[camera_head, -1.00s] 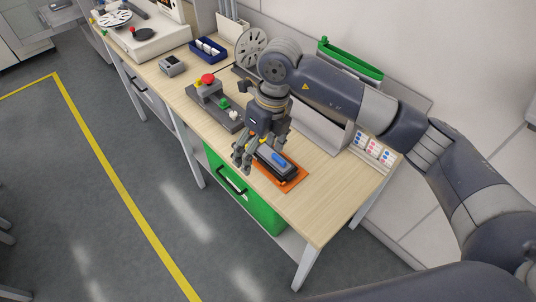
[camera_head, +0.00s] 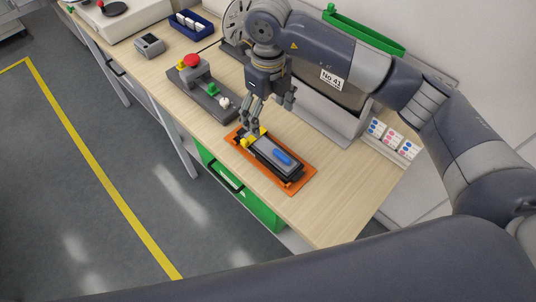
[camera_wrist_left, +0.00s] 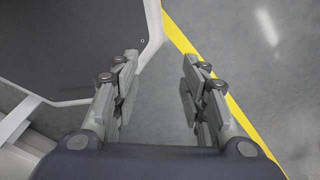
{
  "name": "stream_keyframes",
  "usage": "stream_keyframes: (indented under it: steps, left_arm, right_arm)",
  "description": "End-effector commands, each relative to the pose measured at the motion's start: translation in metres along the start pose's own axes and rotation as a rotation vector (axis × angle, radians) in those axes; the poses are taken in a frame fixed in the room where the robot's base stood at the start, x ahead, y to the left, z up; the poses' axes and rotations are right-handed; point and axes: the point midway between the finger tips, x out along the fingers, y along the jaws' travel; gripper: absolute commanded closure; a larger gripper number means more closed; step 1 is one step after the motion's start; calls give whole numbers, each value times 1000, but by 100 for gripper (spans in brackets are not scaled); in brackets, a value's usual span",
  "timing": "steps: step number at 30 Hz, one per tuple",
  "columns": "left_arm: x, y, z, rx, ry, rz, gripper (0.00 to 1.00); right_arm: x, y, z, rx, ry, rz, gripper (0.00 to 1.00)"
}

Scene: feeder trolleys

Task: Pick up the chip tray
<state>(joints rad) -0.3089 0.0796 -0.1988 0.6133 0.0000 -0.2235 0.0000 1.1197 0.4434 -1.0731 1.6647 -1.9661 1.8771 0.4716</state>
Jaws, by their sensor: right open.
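A dark tray with a grey top and a blue piece on it (camera_head: 277,157), which looks like the chip tray, lies on an orange base (camera_head: 301,184) on the wooden table. Yellow parts (camera_head: 248,141) show at its far left end. My right gripper (camera_head: 268,117) is open and empty, fingers pointing down, just behind and above that end. I cannot tell whether a fingertip touches anything. My left gripper (camera_wrist_left: 160,68) is open and empty over the grey floor in the left wrist view.
A grey control box with a red button (camera_head: 193,66) stands left of the gripper. A blue bin (camera_head: 192,24) is farther back. A grey sloped stand (camera_head: 325,112) and colored-dot cards (camera_head: 393,139) are to the right. The table's front right (camera_head: 340,205) is clear.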

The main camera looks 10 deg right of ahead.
Motion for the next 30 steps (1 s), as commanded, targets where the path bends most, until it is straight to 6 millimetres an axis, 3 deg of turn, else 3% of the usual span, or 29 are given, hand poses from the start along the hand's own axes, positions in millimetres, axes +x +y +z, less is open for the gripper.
stream_keyframes:
  steps: [1, 7, 16, 23, 30]
  left_arm:
    - [14, 1, 6, 0, -7, 1, 60]
    - [27, 1, 4, 0, -3, 1, 60]
    - [13, -2, -24, 1, 40, -3, 60]
    - [7, -2, -18, 2, 29, -2, 60]
    - [-12, -1, -10, 2, 16, 0, 60]
  right_arm:
    - [14, 0, 0, 0, 0, 0, 18]
    - [29, 0, 0, 0, 0, 0, 18]
    - [70, 1, -1, 1, 3, 2, 18]
    - [87, 2, -2, 1, 3, 2, 18]
    - [121, 7, -4, 1, 3, 3, 18]
